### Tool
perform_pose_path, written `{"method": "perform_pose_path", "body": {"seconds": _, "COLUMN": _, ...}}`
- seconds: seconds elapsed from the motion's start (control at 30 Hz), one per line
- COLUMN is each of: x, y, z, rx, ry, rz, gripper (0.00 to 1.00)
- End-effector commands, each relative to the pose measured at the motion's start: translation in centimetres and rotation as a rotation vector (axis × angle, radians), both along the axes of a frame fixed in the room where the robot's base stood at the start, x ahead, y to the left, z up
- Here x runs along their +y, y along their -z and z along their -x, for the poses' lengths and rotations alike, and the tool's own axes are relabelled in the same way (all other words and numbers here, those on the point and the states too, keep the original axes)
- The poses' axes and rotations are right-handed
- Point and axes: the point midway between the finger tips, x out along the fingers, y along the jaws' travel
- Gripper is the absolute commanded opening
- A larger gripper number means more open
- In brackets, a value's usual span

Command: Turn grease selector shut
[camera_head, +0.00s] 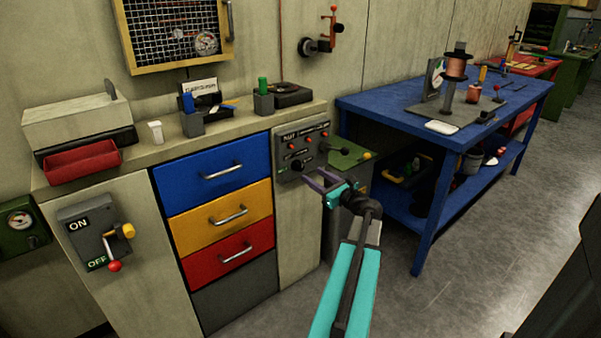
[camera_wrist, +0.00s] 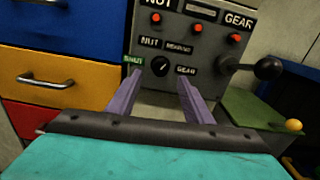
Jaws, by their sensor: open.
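The grease selector (camera_wrist: 159,66) is a small round dark knob low on a grey panel (camera_wrist: 203,58), with labels SHUT, NUT, BEARING and GEAR around it. SHUT is at its left in green. A pale mark shows on the knob, but I cannot tell for sure which label it points to. In the head view the panel (camera_head: 283,141) is on the front of the counter. My gripper (camera_wrist: 160,80) is open and empty, its two purple fingers on either side below the knob and pointing at the panel. In the head view my gripper (camera_head: 316,178) is just in front of the panel.
A black-knobbed lever (camera_wrist: 266,69) sticks out right of the selector, above a green box (camera_wrist: 250,115) with a yellow knob. Red buttons (camera_wrist: 194,37) are above. Blue, yellow and red drawers (camera_head: 230,216) are at the left. A blue workbench (camera_head: 388,102) stands at the right.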

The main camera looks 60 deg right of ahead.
Motion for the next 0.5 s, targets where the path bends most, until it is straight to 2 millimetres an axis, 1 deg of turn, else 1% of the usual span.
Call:
{"method": "perform_pose_path", "body": {"seconds": 0.03, "x": -0.4, "y": 0.1, "z": -0.9, "rx": -0.001, "ry": -0.002, "rz": 0.0, "gripper": 0.46}}
{"method": "perform_pose_path", "body": {"seconds": 0.3, "x": -1.6, "y": 0.0, "z": -4.4, "rx": -0.001, "ry": -0.002, "rz": 0.001, "gripper": 0.46}}
{"method": "perform_pose_path", "body": {"seconds": 0.5, "x": -2.2, "y": 0.0, "z": -6.3, "rx": -0.001, "ry": -0.001, "rz": 0.001, "gripper": 0.46}}
